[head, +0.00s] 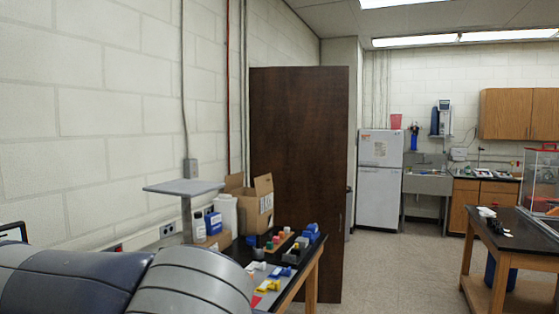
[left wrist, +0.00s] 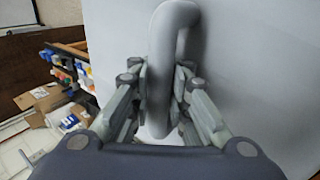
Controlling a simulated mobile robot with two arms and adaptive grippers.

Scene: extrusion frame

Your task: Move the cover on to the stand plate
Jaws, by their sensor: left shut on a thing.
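The cover is a large flat grey panel (left wrist: 255,70) filling the middle and right of the left wrist view. A rounded grey handle (left wrist: 158,110) stands out from it. My left gripper (left wrist: 160,72) is shut on this handle, with a finger on each side. The stand plate (head: 184,187) is a flat grey plate on a thin post, left of centre in the head view, with nothing on it. The cover and left gripper do not show in the head view, where only my grey arm crosses the lower left. My right gripper is in neither view.
A dark table (head: 285,281) holds an open cardboard box (head: 254,205) and several small coloured parts near the stand. A dark brown door-like panel (head: 297,180) rises behind it. A clear-walled frame (head: 541,185) sits on another table at far right. Open floor lies between.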

